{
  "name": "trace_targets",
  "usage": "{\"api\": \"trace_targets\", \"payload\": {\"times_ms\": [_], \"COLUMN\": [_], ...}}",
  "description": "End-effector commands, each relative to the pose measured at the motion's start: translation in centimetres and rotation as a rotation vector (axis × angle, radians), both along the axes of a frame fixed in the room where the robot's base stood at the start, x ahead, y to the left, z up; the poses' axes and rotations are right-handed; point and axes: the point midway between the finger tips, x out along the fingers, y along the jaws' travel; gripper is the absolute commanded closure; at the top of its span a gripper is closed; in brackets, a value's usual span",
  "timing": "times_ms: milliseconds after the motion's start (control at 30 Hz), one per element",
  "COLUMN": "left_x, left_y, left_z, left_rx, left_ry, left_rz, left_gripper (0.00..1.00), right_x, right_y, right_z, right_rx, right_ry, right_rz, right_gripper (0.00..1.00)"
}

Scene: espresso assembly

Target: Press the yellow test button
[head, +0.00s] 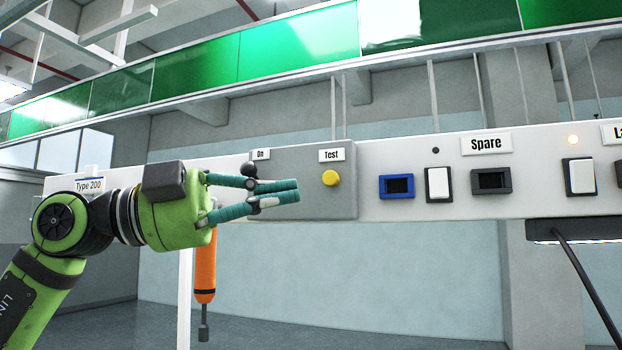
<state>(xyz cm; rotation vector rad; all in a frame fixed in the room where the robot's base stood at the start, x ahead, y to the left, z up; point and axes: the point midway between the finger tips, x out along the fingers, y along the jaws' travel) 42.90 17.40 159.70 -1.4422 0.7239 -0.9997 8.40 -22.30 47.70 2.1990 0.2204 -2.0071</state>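The yellow test button (330,178) sits on a grey panel (300,155) below a white label reading "Test" (331,155). My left gripper (298,191) comes in from the left, with its teal fingers pointing right toward the button. The fingers lie close together, with their tips a little left of the button and slightly below it in the picture. I see no object between them. A gap shows between the tips and the button in the picture; the depth between them cannot be told. My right gripper is out of view.
A label "On" (261,155) is above my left fingers. Right of the grey panel are a blue-framed socket (396,187), a white switch (438,184) and a dark socket (491,181) under "Spare" (486,144). An orange tool (205,268) hangs below my gripper. A cable (588,285) hangs at right.

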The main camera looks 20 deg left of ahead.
Motion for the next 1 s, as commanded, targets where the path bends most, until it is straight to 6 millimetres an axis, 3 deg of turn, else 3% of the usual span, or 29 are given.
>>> {"api": "trace_targets", "payload": {"times_ms": [33, 133, 333, 733, 1000], "left_x": [-1.1, -2.5, -3.7, -3.6, -1.0], "left_y": [1.7, 4.1, 6.4, 6.1, 2.8], "left_z": [1.1, 2.0, 2.6, 2.7, 3.1], "left_rx": [0.034, 0.076, 0.1, 0.104, 0.107], "left_ry": [-0.001, 0.025, 0.058, 0.06, 0.061], "left_rz": [0.055, 0.138, 0.213, 0.214, 0.211], "left_gripper": [1.0, 1.0, 1.0, 1.0, 1.0], "right_x": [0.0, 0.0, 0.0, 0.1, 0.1], "right_y": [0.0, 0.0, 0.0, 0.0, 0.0], "right_z": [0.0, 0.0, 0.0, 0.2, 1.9], "right_rx": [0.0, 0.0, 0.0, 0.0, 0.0], "right_ry": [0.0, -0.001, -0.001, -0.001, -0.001], "right_rz": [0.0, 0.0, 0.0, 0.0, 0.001], "right_gripper": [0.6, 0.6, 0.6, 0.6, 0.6]}}
